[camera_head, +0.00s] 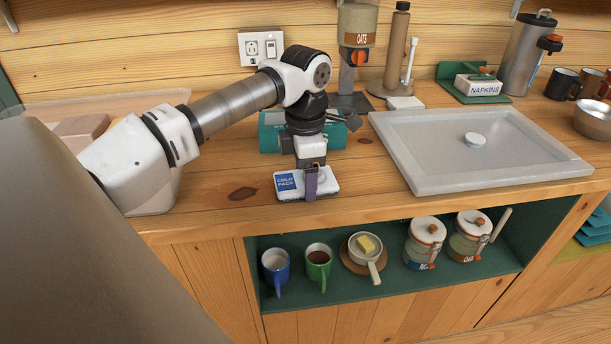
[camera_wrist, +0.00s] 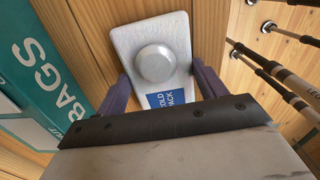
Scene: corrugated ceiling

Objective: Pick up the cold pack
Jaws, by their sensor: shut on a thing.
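The cold pack (camera_head: 287,184) is a flat white rounded slab with a blue label, near the counter's front edge in the head view. In the wrist view the cold pack (camera_wrist: 125,40) has a round silver disc on its face. My gripper (camera_head: 312,184) points down over it, its purple fingers on opposite sides of the slab. In the wrist view my gripper (camera_wrist: 162,80) is shut on the pack's two long edges. The pack lies flat at about counter level; I cannot tell whether it touches the wood. A finger hides part of it in the head view.
A teal bags box (camera_head: 270,139) stands close behind my gripper, also beside it in the wrist view (camera_wrist: 40,65). A grey sink cover or tray (camera_head: 440,150) lies to the right. Mugs and jars stand on the green shelf (camera_head: 395,286) below. Bare counter (camera_head: 230,190) lies left of the pack.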

